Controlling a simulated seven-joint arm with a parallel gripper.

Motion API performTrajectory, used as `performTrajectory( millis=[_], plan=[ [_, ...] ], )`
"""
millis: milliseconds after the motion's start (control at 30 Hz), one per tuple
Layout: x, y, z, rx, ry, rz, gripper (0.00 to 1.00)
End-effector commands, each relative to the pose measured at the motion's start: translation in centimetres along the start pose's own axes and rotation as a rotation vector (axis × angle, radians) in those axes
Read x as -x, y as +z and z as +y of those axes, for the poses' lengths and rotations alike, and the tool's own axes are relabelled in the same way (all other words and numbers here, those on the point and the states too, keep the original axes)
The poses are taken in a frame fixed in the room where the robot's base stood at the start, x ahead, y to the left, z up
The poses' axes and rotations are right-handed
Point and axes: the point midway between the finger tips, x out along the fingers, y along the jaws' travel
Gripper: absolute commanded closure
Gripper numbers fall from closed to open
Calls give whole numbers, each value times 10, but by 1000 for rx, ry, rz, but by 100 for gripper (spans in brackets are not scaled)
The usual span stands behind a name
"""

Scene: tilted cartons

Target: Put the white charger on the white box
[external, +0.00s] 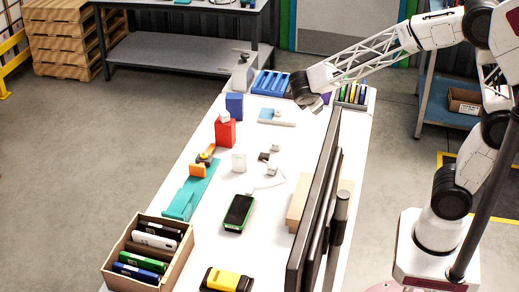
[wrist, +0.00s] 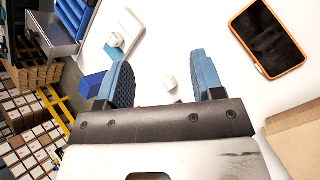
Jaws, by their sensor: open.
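Several small white charger-like blocks show in the external view. One white charger (external: 276,146) lies mid-table, and another white block (external: 272,170) with a cable lies just nearer. I cannot tell which is the task's charger. A small white box (external: 239,162) stands to their left. My gripper (external: 316,103) is above the far right part of the table, its fingers hard to make out there. In the wrist view my gripper (wrist: 168,82) is open and empty. A small white block (wrist: 169,79) shows between its fingers, below them on the table.
A dark monitor (external: 315,205) blocks the right side. A phone (external: 239,213) and a carton of cases (external: 125,243) are nearer.

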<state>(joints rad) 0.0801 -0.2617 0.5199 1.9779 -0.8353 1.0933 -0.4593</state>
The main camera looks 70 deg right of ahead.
Motion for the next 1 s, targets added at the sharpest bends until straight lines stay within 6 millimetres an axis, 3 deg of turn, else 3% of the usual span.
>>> performTrajectory(
  millis=[300,700,800,1000],
  plan=[
    [65,54,-95,-360,-162,228,39],
    [117,98,-216,-769,-425,483,39],
    [123,103,-236,-837,-481,523,39],
    [129,108,-257,-907,-542,564,39]
  ],
)
